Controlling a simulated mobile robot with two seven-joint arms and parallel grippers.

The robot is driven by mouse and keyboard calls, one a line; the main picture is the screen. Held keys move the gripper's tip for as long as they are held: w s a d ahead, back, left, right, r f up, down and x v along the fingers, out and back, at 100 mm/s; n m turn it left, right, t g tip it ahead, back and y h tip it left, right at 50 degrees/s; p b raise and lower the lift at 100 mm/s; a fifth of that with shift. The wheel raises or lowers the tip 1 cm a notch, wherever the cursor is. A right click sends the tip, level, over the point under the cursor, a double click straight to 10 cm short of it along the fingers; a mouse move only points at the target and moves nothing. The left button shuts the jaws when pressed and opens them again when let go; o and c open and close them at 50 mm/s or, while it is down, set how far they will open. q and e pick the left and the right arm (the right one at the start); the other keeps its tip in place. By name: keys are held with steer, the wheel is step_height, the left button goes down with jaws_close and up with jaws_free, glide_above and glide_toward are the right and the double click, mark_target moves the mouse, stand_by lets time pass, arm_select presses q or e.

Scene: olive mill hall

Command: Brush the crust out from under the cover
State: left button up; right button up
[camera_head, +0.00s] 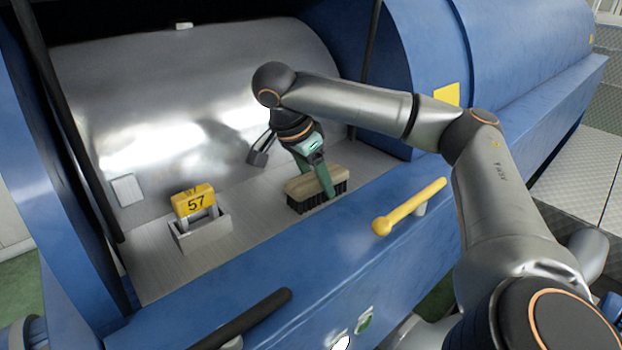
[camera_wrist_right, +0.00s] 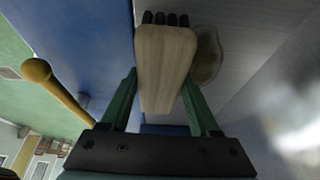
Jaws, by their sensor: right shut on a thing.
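My right gripper (camera_head: 322,184) is shut on a brush, its green fingers on either side of the wooden block (camera_head: 297,187). The dark bristles point down at the grey metal floor of the open blue machine. In the right wrist view the brush's pale wooden back (camera_wrist_right: 163,68) lies between the fingers, with bristles at its far end. A dull brownish patch, apparently the crust (camera_wrist_right: 208,56), lies on the metal right beside the brush there. In the head view I cannot make it out. A large shiny curved steel surface (camera_head: 180,90), perhaps the cover, rises behind. My left gripper is not in view.
A yellow handle (camera_head: 408,207) sticks up from the blue front edge (camera_head: 300,265). Dark struts flank the opening. Bare floor lies between holder and brush.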

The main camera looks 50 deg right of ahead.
mark_target(344, 167)
steer(key=shift+s+d+f, duration=0.1)
steer(key=shift+d, duration=0.5)
steer(key=shift+w+d, duration=0.2)
steer(key=shift+w, duration=2)
steer(key=shift+w+d, duration=0.15)
steer(key=shift+w, duration=0.85)
steer(key=shift+w+d, duration=0.1)
steer(key=shift+w, duration=0.85)
steer(key=shift+s+d, duration=0.15)
steer(key=shift+d, duration=0.9)
steer(key=shift+s+a, duration=0.15)
steer(key=shift+s, duration=1.5)
steer(key=shift+s+a, duration=0.2)
steer(key=shift+s, duration=1.05)
steer(key=shift+s+a, duration=0.15)
steer(key=shift+s, duration=1.1)
steer(key=shift+s+d, duration=0.1)
steer(key=shift+d, duration=1)
steer(key=shift+w+d, duration=0.2)
steer(key=shift+w, duration=1.95)
steer(key=shift+w+d, duration=0.2)
steer(key=shift+w, duration=1.8)
steer(key=shift+s+d, duration=0.15)
steer(key=shift+d, duration=0.9)
steer(key=shift+s+a, duration=0.15)
steer(key=shift+s, duration=1.65)
steer(key=shift+s+a, duration=0.2)
steer(key=shift+s, duration=1)
steer(key=shift+s+a, duration=0.15)
steer(key=shift+s, duration=1)
